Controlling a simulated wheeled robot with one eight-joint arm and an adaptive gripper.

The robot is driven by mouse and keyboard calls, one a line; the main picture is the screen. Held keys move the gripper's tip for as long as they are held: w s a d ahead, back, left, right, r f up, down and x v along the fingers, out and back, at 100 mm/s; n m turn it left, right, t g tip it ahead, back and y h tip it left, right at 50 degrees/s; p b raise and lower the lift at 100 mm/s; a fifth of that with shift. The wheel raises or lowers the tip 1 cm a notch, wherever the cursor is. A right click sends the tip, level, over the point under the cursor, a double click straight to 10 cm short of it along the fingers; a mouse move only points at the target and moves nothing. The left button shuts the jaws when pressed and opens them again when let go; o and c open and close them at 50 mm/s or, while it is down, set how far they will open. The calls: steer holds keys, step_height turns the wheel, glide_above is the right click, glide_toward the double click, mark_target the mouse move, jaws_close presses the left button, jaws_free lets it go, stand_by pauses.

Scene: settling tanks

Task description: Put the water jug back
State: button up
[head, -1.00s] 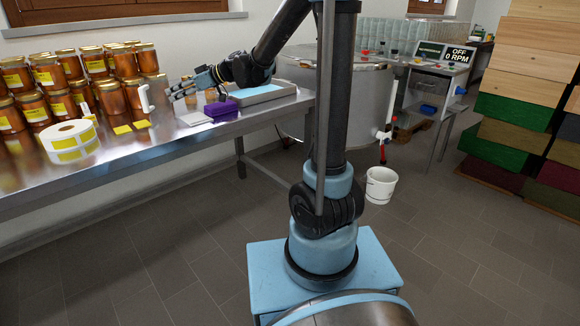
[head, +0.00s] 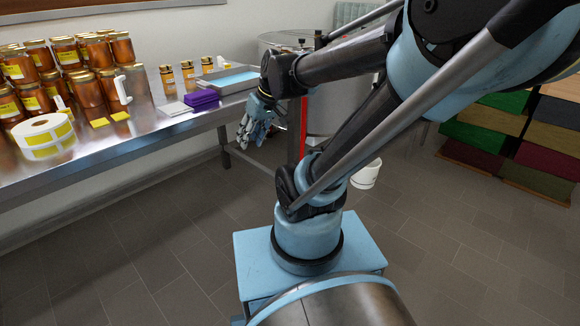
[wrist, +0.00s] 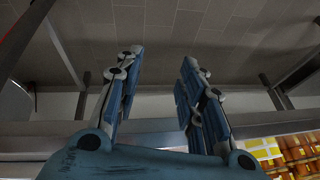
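A clear jug with a white handle (head: 122,90) stands upright on the steel table, just right of the honey jars; I take it to be the water jug. Its see-through body is hard to make out. My gripper (head: 244,136) hangs beyond the table's front edge, to the right of the jug and well apart from it, fingers pointing down. The jug does not show clearly in the wrist view.
A white bucket (head: 366,176) stands on the floor. Stacked coloured boxes (head: 485,130) are at right. The front floor is clear.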

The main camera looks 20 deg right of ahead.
steer(key=s+d+f+m+g+h, duration=0.1)
steer(key=s+d+f+m+h, duration=0.2)
steer(key=s+d+f, duration=0.3)
steer(key=s+d+m, duration=0.1)
steer(key=s+d, duration=0.2)
steer(key=d, duration=0.1)
steer(key=shift+s+d+f+m+h, duration=0.15)
steer(key=shift+s+f+m+h, duration=0.15)
steer(key=shift+h, duration=0.1)
steer(key=shift+w+f, duration=0.2)
steer(key=shift+w, duration=0.3)
